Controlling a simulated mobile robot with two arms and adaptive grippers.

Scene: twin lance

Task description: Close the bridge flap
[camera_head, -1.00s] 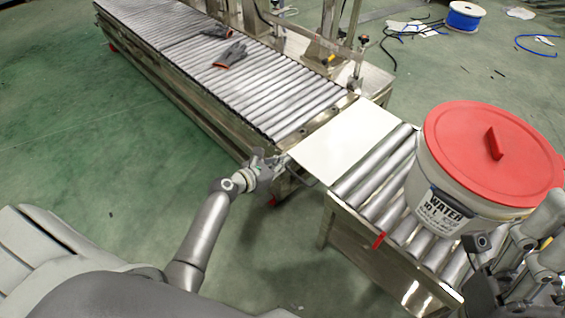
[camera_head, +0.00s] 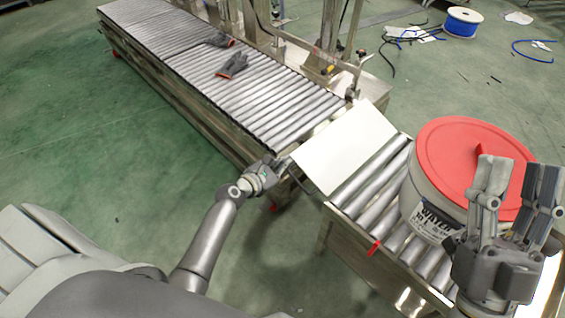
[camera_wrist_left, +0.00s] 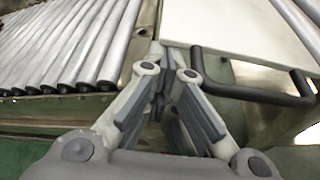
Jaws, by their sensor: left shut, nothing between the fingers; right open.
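The bridge flap is a pale flat plate (camera_head: 345,145) between the long roller conveyor and the short roller section. It looks slightly tilted, its edge toward the long conveyor a little raised; the exact angle is hard to tell. In the left wrist view the flap (camera_wrist_left: 235,25) shows at the upper right, with a black bar handle (camera_wrist_left: 255,97) along its near edge. My left gripper (camera_head: 280,163) is shut and empty by the flap's near left corner. In the left wrist view its fingers (camera_wrist_left: 172,65) are close to the handle's left end; contact is unclear. My right gripper (camera_head: 520,175) is open, in front of the bucket.
A white water bucket with a red lid (camera_head: 455,155) stands on the short roller section (camera_head: 365,205). Gloves (camera_head: 233,64) lie on the long conveyor (camera_head: 270,105). A red tab (camera_head: 374,247) sticks out of the short section's side. The green floor at left is clear.

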